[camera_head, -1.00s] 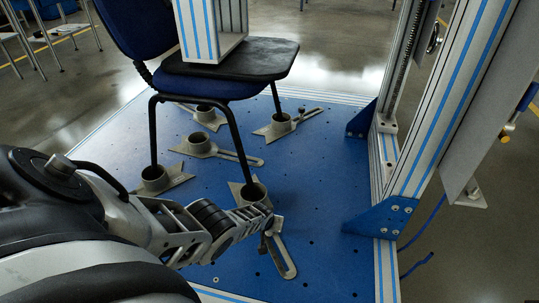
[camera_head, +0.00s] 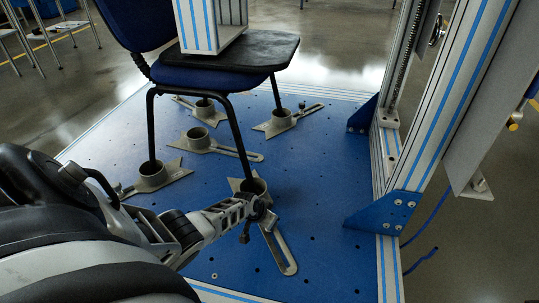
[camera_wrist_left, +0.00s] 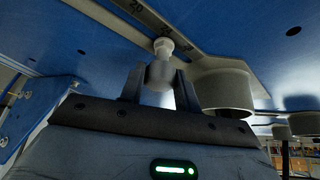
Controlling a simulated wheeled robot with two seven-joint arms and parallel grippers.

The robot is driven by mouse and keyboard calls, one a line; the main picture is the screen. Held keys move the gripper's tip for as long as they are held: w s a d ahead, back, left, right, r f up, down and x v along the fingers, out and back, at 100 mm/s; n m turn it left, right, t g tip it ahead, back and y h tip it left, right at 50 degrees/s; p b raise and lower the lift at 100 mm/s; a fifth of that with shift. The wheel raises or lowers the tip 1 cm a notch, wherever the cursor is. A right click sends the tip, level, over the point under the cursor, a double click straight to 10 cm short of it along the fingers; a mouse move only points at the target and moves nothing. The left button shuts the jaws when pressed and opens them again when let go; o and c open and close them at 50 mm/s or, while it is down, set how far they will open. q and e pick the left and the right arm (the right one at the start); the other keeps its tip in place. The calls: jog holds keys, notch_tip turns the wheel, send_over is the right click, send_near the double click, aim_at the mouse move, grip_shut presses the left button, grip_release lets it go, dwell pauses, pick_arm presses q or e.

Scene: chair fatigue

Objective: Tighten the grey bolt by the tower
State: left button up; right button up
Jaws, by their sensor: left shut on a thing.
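In the head view, my left gripper (camera_head: 262,213) reaches in from the left to this front clamp (camera_head: 281,252), close to the chair leg's cup; the bolt is largely hidden there. The tower (camera_head: 440,110) rises at the right on a blue corner bracket (camera_head: 390,213). My right gripper is out of view.
The blue chair (camera_head: 215,82) stands with its legs in grey cups on the perforated blue plate (camera_head: 325,190). Several other slotted clamps lie around, one at the back right (camera_head: 290,118). The plate between the front clamp and the tower is clear.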

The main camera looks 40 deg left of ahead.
pick_arm(q)
jog(key=shift+f+m+h+b, duration=0.2)
jog(key=shift+m+h+b, duration=0.1)
jog(key=shift+m, duration=0.2)
jog(key=shift+r+m, duration=0.1)
jog(key=shift+m, duration=0.3)
jog(key=shift+m+h, duration=0.5)
jog(key=shift+r, duration=0.1)
jog(key=o, duration=1)
jog(key=shift+c, duration=0.2)
